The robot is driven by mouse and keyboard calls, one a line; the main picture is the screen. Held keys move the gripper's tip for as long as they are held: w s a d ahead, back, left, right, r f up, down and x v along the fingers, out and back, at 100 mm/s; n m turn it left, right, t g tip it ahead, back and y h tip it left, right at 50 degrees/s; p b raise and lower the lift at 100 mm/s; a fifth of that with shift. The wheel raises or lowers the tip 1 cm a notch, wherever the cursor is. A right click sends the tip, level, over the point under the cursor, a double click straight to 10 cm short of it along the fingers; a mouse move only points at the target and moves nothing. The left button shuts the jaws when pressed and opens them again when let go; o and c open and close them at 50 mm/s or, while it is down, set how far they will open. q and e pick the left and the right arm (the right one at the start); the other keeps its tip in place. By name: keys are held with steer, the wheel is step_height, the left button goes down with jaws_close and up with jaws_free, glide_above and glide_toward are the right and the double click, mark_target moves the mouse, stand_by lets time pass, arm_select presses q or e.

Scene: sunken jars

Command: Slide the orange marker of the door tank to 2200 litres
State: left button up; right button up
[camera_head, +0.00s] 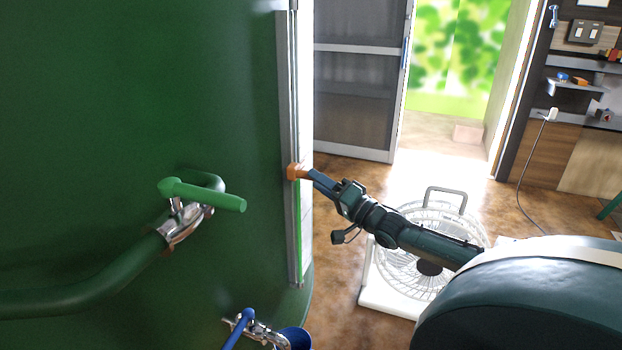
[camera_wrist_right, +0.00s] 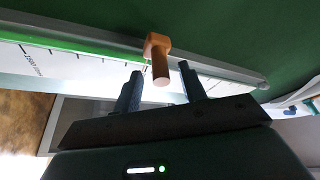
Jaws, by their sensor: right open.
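The door tank (camera_head: 130,90) is a large green tank filling the left of the head view. An upright gauge rail (camera_head: 289,120) with a pale scale strip runs down its right edge. The orange marker (camera_head: 294,171) sits on this rail a little below mid-picture, with a green strip (camera_head: 299,230) below it. In the right wrist view, the orange marker (camera_wrist_right: 158,60) has a peg pointing out between the fingers of my right gripper (camera_wrist_right: 160,72). The fingers are open, one each side of the peg, with visible gaps. My left gripper is not in view.
A green-handled tap (camera_head: 200,195) and pipe stick out of the tank left of the rail. A blue-handled tap (camera_head: 243,325) is below. A white fan (camera_head: 375,295) stands on the floor behind my right arm. An open doorway is at the back.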

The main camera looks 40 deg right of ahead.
steer(key=shift+x, duration=1.65)
jaws_close()
